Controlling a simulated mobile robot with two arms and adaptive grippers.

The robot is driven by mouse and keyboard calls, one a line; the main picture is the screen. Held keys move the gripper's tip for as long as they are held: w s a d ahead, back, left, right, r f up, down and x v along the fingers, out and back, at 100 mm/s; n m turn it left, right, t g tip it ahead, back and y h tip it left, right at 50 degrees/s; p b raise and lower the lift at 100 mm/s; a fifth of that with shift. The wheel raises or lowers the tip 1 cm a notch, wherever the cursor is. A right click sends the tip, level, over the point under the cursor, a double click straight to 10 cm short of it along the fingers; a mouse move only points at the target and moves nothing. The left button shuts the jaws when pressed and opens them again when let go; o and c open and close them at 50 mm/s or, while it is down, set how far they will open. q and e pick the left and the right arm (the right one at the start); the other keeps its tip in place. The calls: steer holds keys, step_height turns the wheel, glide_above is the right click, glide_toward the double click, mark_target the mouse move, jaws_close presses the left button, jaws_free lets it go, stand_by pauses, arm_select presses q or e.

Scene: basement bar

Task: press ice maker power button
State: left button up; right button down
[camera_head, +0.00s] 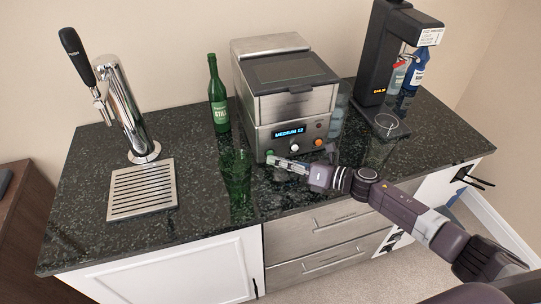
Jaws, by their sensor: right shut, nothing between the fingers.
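The ice maker (287,95) is a steel machine with a dark lid window, standing on the counter in the middle of the head view. Its front has a lit blue display (288,132) reading "MEDIUM 12", a white knob (294,146), an orange button (319,142) and a green button (270,153) at the lower left. My right gripper (272,161) is shut and empty, with its tip at or just in front of the green button. I cannot tell whether they touch. My left gripper is not in view.
A green bottle (217,98) stands left of the ice maker on the dark stone counter (210,215). A chrome beer tap (125,105) with a drip tray (142,188) is at the left. A black drink machine (376,60) with bottles stands at the right.

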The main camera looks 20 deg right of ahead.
steer(key=shift+w, duration=0.3)
steer(key=shift+s, duration=0.8)
steer(key=shift+s, duration=0.1)
steer(key=shift+s+d+p, duration=0.1)
steer(key=shift+s+p, duration=0.5)
steer(key=shift+s, duration=2.3)
steer(key=shift+d+f, duration=0.1)
